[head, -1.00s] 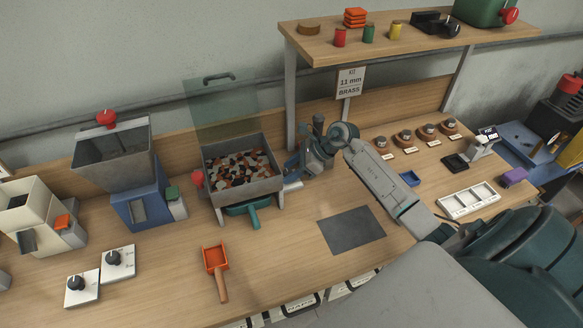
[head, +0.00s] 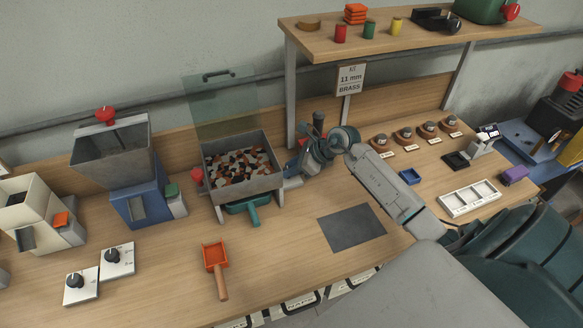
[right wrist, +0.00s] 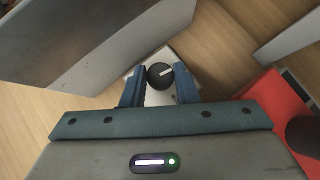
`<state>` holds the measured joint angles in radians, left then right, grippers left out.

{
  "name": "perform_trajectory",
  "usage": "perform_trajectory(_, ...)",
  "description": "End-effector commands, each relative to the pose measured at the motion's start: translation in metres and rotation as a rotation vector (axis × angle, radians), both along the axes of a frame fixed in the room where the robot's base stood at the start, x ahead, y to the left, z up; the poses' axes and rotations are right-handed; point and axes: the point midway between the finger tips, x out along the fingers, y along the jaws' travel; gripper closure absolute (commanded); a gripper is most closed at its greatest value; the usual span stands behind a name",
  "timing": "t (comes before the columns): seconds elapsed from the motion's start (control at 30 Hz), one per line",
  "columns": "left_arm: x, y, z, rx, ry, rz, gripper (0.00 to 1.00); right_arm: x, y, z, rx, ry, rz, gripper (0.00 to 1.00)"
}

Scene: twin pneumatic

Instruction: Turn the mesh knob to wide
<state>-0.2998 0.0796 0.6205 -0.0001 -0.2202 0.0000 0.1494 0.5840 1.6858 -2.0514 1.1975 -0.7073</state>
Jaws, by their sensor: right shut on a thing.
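A black knob (right wrist: 160,75) with a white pointer line sits on a small white plate (right wrist: 158,97) in the right wrist view. Its pointer slants toward the upper right there. My right gripper (right wrist: 160,72) is shut on this knob, with one blue finger on each side. In the head view my right gripper (head: 293,168) reaches down just right of the grey sieve box (head: 262,186). It hides the knob there; only part of the white plate (head: 293,183) shows. I cannot read the plate's labels. My left gripper is not in view.
Two more knob plates (head: 81,286) (head: 117,262) lie at the front left. An orange scoop (head: 215,262) and grey mat (head: 351,228) lie in front. A red object (right wrist: 270,110) is close in the right wrist view.

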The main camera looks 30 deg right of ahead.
Motion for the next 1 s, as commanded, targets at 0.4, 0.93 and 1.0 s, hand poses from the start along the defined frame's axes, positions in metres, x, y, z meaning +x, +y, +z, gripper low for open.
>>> perform_trajectory(0.4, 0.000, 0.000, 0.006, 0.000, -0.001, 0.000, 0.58, -0.002, 0.005, 0.002, 0.001, -0.003, -0.346, 0.96)
perform_trajectory(0.93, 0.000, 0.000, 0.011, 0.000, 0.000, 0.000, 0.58, -0.002, 0.006, 0.001, 0.000, -0.002, -0.577, 0.96)
perform_trajectory(1.0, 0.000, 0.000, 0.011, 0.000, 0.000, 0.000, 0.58, -0.002, 0.006, 0.001, -0.001, -0.002, -0.585, 0.96)
